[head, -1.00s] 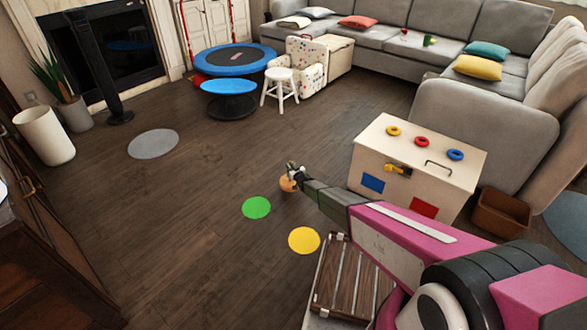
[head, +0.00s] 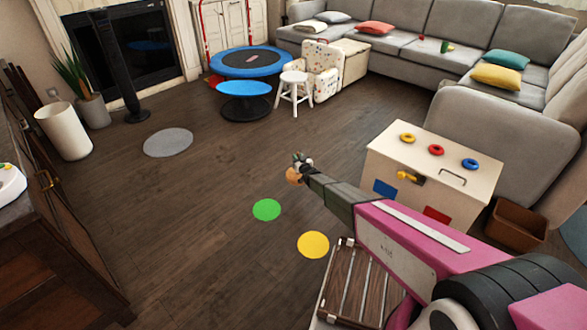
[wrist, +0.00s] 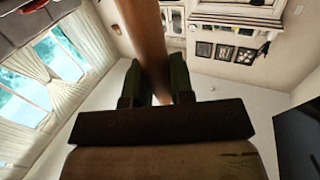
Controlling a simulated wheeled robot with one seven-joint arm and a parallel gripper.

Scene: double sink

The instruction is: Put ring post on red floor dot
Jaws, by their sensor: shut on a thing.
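My gripper (head: 302,161) is held out above the wooden floor, beyond the green dot. In the wrist view its two dark green fingers (wrist: 158,82) are shut on a brown wooden post, the ring post (wrist: 146,35), which runs up between them to the top edge. In the head view a small orange-brown end of the ring post (head: 293,175) shows by the fingers; the rest of it is hidden. A green floor dot (head: 267,210) and a yellow floor dot (head: 313,245) lie nearer. I cannot make out a red floor dot in these views.
A cream chest (head: 455,165) with yellow, red and blue rings on top stands right of my arm. A slatted wooden piece (head: 350,290) lies below the arm. A grey round mat (head: 168,142), blue trampoline (head: 247,61) and white stool (head: 294,85) are farther back. Left floor is open.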

